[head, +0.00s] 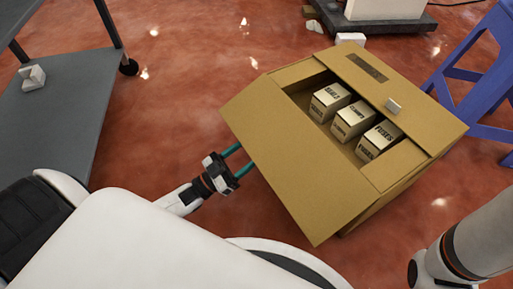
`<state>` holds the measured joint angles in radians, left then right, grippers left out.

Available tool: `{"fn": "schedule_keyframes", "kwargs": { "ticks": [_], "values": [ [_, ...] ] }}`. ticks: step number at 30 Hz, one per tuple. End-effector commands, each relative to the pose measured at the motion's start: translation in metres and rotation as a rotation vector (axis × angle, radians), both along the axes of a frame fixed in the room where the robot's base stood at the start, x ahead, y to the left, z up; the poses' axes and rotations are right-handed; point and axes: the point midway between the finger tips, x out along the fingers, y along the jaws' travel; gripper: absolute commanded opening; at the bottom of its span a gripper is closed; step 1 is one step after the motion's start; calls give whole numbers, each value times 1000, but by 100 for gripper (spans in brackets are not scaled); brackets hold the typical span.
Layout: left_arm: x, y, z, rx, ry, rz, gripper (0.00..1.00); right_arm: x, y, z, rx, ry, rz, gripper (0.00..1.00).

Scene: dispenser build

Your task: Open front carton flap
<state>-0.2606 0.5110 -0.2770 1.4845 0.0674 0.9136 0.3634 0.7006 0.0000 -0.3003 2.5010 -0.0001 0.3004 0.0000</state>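The cardboard carton (425,125) stands on the floor right of centre in the head view, its top partly open. Its front flap (300,165) is folded outward toward me and slopes over the near side. Three small labelled boxes show inside, one of them the fuses box (378,141). My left gripper (243,157) is at the flap's left edge, its two teal fingers apart. The fingertips meet or pass under that edge; I cannot tell which. Nothing shows between the fingers. My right arm is at the lower right, its gripper outside the picture.
A grey cart (60,125) stands at the left, and a blue stand (470,80) at the right. A dark platform (385,27) is behind the carton. Red floor (190,75) between cart and carton is clear.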

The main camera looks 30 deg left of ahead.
Motion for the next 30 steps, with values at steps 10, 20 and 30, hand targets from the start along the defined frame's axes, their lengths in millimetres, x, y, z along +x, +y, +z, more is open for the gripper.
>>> {"fn": "schedule_keyframes", "kwargs": {
  "ticks": [10, 20, 30],
  "values": [
    [34, -21, 15, -1, 0, 0, 58, 0, 0, -18, 0, 0, 0, 36],
    [36, -22, 17, 0, 2, 1, 57, 0, 0, -18, -1, 0, 0, 36],
    [36, -22, 17, 0, 2, 1, 1, 0, 0, -18, -1, 1, -1, 36]
  ]
}}
